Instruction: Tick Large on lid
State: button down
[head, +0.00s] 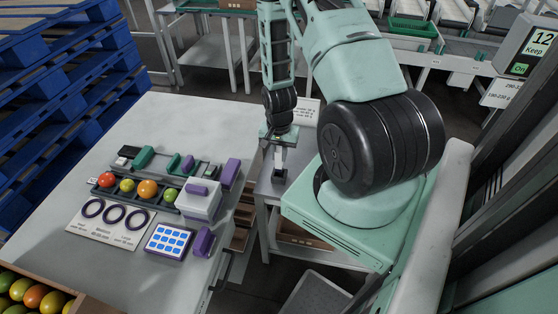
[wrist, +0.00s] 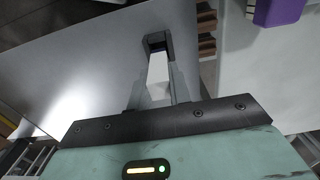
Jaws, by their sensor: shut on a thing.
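My gripper (head: 279,170) points down over a small grey side bench (head: 271,199) to the right of the main table. In the wrist view my gripper (wrist: 158,46) is shut on a narrow pale thing (wrist: 158,72), with dark fingertips around its far end. I cannot tell what this thing is; the fingers hide part of it.
The main table (head: 120,190) holds a rack of several tomatoes (head: 147,188), a card with three dark rings (head: 113,219), a blue-squared pad (head: 168,241) and purple blocks (head: 229,173). A crate of tomatoes (head: 75,302) is front left. A display (head: 530,48) stands right.

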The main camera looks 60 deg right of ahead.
notch_tip(320, 180, up, 6)
jog(key=shift+r+p, duration=1.8)
jog(key=shift+r, duration=0.7)
